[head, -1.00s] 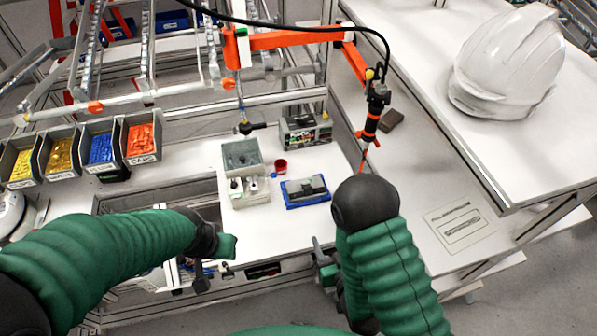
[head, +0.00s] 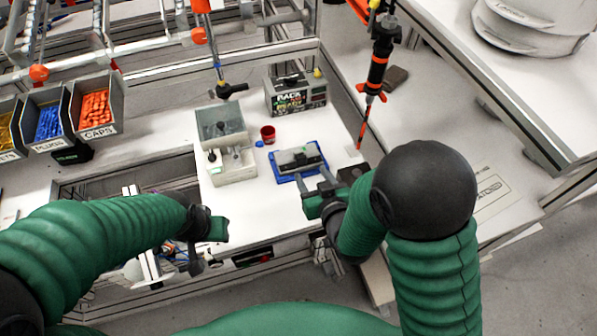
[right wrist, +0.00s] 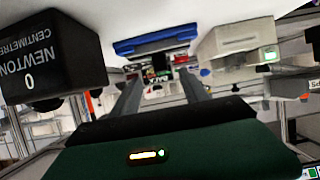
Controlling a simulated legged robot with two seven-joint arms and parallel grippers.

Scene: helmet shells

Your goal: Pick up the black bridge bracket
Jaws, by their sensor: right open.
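The black bridge bracket (head: 299,158) lies in a blue tray (head: 280,178) on the white worktop in the head view. My right gripper (head: 313,176) is open, its two grey fingers apart and pointing at the tray's near right side. I see no contact with the bracket. In the right wrist view, which is upside down, the blue tray (right wrist: 155,41) shows ahead, beyond and between the open fingers (right wrist: 160,90); the bracket is hard to make out there. My left gripper (head: 208,246) hangs at the lower left, away from the tray; its jaw opening is unclear.
A grey box fixture (head: 222,125) and a red cup (head: 268,134) stand left of the tray. A display box (head: 297,95) is behind. An orange-black screwdriver (head: 375,75) hangs at right. A black torque meter (right wrist: 50,60) is close in the wrist view.

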